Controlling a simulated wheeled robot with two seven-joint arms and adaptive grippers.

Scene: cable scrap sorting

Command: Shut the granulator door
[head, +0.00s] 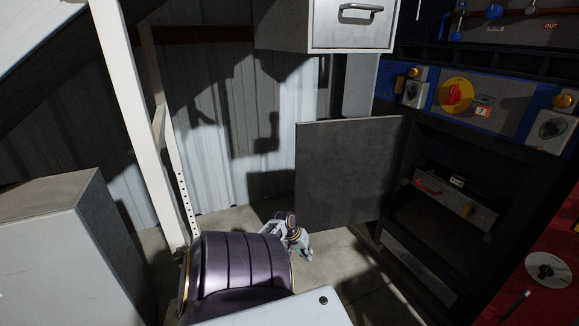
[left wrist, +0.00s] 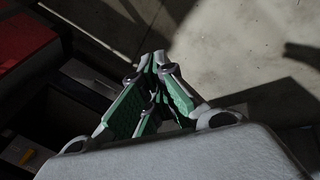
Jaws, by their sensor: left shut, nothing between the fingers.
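The granulator door (head: 348,172) is a dark grey flat panel that stands open, swung out to the left of the machine's dark opening (head: 425,215). Its hinge side is at the right, against the machine frame. My left gripper (head: 304,250) is low, near the door's bottom left corner; I cannot tell if it touches the door. In the left wrist view the left gripper (left wrist: 152,62) has its green-padded fingers together, with nothing between them. My right gripper is not in view.
Inside the opening is a drawer-like unit with a red handle (head: 428,187). A blue control panel (head: 470,98) with knobs sits above. A grey cabinet (head: 350,28) hangs above the door. A white post (head: 135,110) and grey box (head: 60,240) stand at left. Some concrete floor is clear.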

